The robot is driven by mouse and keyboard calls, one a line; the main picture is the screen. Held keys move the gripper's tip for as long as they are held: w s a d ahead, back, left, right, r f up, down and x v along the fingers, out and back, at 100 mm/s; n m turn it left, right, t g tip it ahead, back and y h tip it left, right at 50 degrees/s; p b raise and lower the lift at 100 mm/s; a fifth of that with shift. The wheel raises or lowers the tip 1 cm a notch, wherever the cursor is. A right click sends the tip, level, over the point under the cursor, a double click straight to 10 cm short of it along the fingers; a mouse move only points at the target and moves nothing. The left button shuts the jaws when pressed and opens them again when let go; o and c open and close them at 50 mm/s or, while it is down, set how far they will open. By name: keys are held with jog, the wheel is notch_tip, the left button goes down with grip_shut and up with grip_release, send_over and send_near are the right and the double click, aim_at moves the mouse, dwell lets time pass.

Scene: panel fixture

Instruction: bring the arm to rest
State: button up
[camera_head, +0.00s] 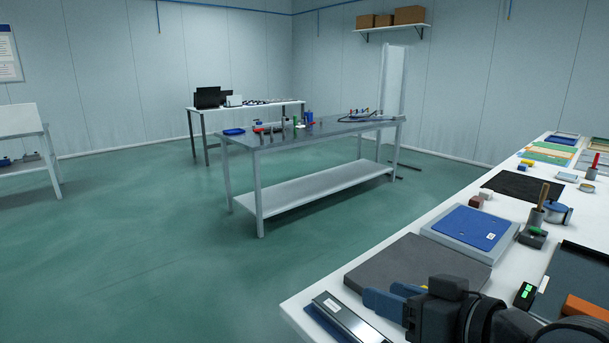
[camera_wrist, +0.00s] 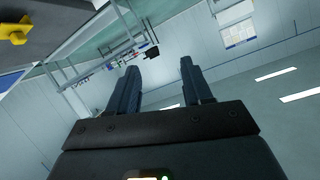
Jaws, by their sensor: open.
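My gripper (camera_head: 392,302) shows in the head view at the lower right, over the near end of the white table, with my dark arm behind it. In the wrist view its two fingers (camera_wrist: 158,85) stand apart with nothing between them. It is open and empty. The wrist view looks out tilted across the room, past the table edge. Whether the gripper touches anything on the table is hard to tell.
A metal workbench (camera_head: 290,143) stands mid-room. The green floor (camera_head: 130,240) at left is free.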

jog(key=s+f+m+t+h, duration=0.25)
jog(key=s+f+m, duration=0.2)
jog(key=s, duration=0.45)
jog(key=s+f+m+t+h, duration=0.1)
jog(key=s+f+m+h, duration=0.4)
jog(key=s, duration=0.4)
jog(key=s+d+n, duration=0.3)
jog(key=s+d, duration=0.1)
jog(key=s, duration=0.6)
jog(key=s+d+n, duration=0.3)
jog(key=s+d, duration=0.1)
jog(key=s, duration=0.6)
